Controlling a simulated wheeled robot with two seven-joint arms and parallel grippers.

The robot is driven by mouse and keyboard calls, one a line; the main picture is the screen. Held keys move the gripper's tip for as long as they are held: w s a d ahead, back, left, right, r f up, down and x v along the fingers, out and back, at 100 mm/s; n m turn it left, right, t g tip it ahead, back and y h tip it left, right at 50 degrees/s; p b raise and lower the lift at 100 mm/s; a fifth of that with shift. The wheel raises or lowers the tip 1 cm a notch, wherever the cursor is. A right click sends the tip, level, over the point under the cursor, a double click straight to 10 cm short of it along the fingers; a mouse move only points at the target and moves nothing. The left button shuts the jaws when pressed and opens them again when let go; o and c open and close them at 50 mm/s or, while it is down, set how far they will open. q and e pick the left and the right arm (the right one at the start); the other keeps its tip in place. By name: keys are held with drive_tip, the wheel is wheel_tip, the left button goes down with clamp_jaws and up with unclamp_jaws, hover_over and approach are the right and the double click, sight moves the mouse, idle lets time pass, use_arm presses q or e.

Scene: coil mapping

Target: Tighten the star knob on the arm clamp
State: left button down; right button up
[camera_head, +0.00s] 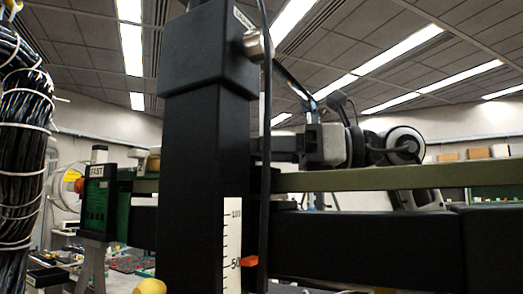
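No star knob can be made out for certain. A thick black post (205,130) with a wider collar (207,45) fills the centre. A round metal knob (253,44) sticks out of the collar's right side; I cannot tell whether it is star-shaped. A grey and black jointed mechanism (325,146), which looks like my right arm, comes in from the right behind the beam. Its left end reaches toward the post, and the post and a cable hide part of it. Its fingertips cannot be made out. My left gripper is not in view.
A black horizontal beam (370,245) and an olive rail (400,178) cross behind the post. A white scale (232,235) has an orange pointer (249,261). A black cable (266,170) hangs along the post. A cable bundle (22,150) and a green box (98,205) stand left.

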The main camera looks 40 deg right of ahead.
drive_tip(key=shift+s+d, duration=0.3)
drive_tip(key=shift+d, duration=0.05)
use_arm(q)
drive_tip(key=b, duration=0.1)
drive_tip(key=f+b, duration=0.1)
drive_tip(key=b, duration=0.1)
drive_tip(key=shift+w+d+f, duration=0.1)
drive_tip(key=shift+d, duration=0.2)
use_arm(e)
drive_tip(key=v, duration=1.5)
drive_tip(key=w+d+n+g+y+p, duration=0.45)
drive_tip(key=w+n+g, duration=0.25)
drive_tip(key=w+g, duration=0.25)
drive_tip(key=shift+y, duration=0.45)
drive_tip(key=b+x, duration=0.1)
drive_tip(key=x, duration=0.4)
drive_tip(key=b+x, duration=0.1)
drive_tip(key=x, duration=0.4)
drive_tip(key=b+x, duration=0.1)
drive_tip(key=x, duration=0.4)
drive_tip(key=shift+a+f+b, duration=0.15)
drive_tip(key=shift+f+b, duration=0.1)
drive_tip(key=shift+b, duration=0.1)
